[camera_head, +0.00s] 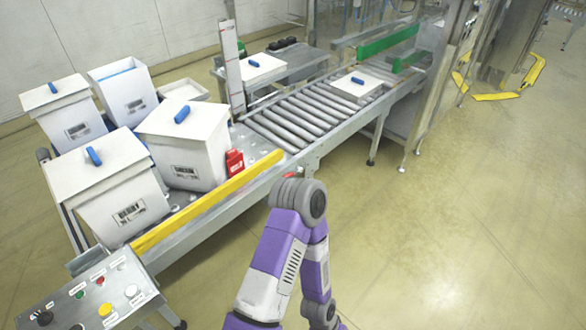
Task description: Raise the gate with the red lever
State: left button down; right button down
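A long yellow bar (210,200), which looks like the gate, runs along the near edge of the ball-top table, low beside the white boxes. A small red piece (289,175) shows just beyond my purple arm's dark joint, near the bar's right end; it may be the lever's end, but I cannot tell, as the arm covers what lies below it. A red block with a pale marking (235,161) stands behind the bar, beside a white box. One purple arm rises from the bottom centre and bends back down. Neither gripper shows.
Lidded white boxes with blue handles (113,195) crowd the table (185,216). A roller conveyor (300,118) carries a white lid (353,86) toward green guides (388,42). A button panel (70,308) is at lower left. The floor at right is clear.

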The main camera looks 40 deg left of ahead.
aim_at(299, 168)
jog(key=u, duration=0.75)
jog(key=i, duration=1.2)
jog(key=u, duration=1.65)
jog(key=i, duration=0.4)
jog(key=u, duration=0.35)
